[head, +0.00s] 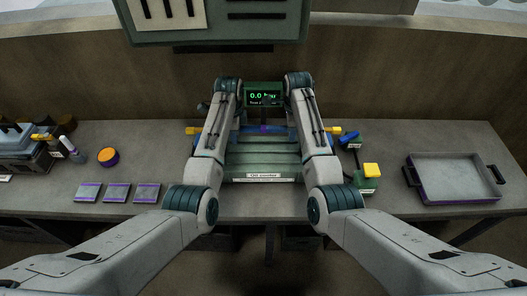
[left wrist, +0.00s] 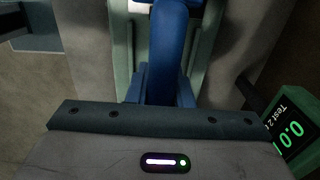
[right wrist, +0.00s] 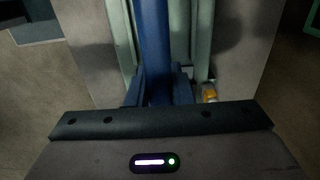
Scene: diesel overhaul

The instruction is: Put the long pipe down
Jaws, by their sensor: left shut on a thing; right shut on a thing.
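The long blue pipe (head: 276,128) lies crosswise between my two arms at the back of the green ribbed bench fixture (head: 262,160), with a purple band near its middle. My left gripper (left wrist: 165,88) is shut on the pipe (left wrist: 168,40), which runs away from it in the left wrist view. My right gripper (right wrist: 157,88) is shut on the pipe (right wrist: 154,40) in the right wrist view. In the head view my forearms hide much of both grippers and parts of the pipe. I cannot tell whether the pipe touches the fixture.
A pressure display (head: 263,95) reading 0.0 bar stands behind the pipe. A grey tray (head: 458,199) lies at the right. A yellow-topped block (head: 371,170) stands beside my right arm. Several flat purple-edged plates (head: 117,193) and an orange-topped jar (head: 108,157) lie at the left.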

